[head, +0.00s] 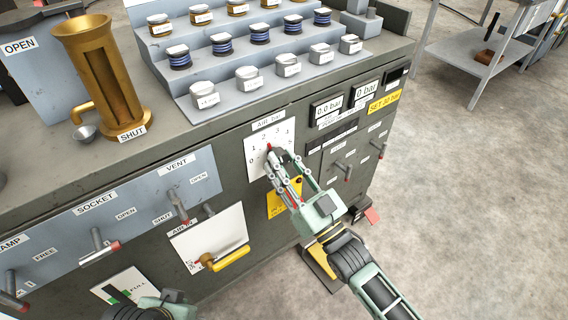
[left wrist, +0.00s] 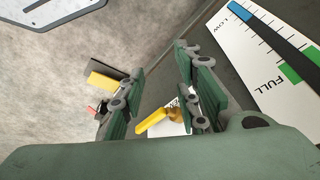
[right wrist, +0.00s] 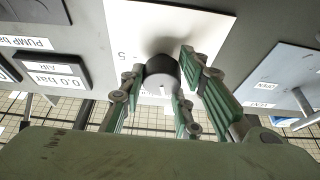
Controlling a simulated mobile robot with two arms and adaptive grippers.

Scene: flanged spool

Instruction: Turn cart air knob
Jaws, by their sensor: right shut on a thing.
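The white AIR bar dial plate (head: 255,162) is on the front of the grey cart, with numbers around its scale. The dark round air knob (right wrist: 161,74) sticks out from this plate in the right wrist view. My right gripper (head: 278,163) is at the dial, with its fingers shut around the knob. In the head view the fingers hide most of the knob. My left gripper (left wrist: 152,92) is open and empty, its fingers apart. It is low before the cart front, near the LOW/FULL gauge (left wrist: 277,42), and only partly shows in the head view.
Right of the dial are a 0.0 bar display (head: 327,107) and a 0 bar display (head: 366,92). A yellow-handled valve (head: 228,258) and several red-tipped levers stick out from the cart front. A brass spool-like cylinder (head: 92,75) stands on top.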

